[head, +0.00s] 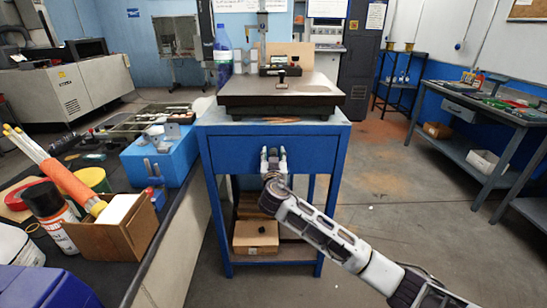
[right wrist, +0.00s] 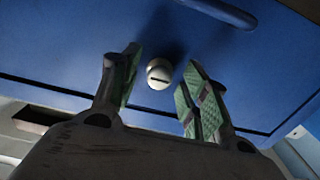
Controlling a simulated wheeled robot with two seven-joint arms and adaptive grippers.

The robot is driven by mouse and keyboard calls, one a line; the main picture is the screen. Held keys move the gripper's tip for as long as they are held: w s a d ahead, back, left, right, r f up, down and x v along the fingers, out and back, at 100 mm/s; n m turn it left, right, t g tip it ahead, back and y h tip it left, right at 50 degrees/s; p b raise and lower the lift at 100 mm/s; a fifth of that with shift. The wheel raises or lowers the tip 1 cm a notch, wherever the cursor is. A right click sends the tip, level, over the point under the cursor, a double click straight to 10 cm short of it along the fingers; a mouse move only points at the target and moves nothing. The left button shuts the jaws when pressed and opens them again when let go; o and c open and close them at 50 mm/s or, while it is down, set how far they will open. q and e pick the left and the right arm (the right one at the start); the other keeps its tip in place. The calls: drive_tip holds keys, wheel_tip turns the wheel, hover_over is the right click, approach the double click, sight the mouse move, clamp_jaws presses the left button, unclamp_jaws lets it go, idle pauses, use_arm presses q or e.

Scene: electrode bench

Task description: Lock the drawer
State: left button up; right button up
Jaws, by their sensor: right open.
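The blue drawer (head: 235,153) sits under the top of the blue stand in the middle of the head view, and its front looks flush with the frame. In the right wrist view, the drawer front (right wrist: 80,50) carries a round pale lock (right wrist: 159,73) with a dark slot. My right gripper (head: 273,152) is in front of the drawer. In the wrist view its green-padded fingers (right wrist: 158,88) are open, one on each side of the lock, with gaps visible. The lock is hidden behind the gripper in the head view. My left gripper is not in view.
A dark surface plate (head: 280,97) lies on the stand, with a blue bottle (head: 222,55) behind it. A cluttered bench with a cardboard box (head: 115,235) stands at left. A blue handle-like bar (right wrist: 222,12) is above the lock. Floor right of the stand is clear.

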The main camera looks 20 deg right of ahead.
clamp_jaws()
idle(0.4)
drive_tip(key=shift+f+b, duration=0.1)
drive_tip(key=shift+b, duration=0.2)
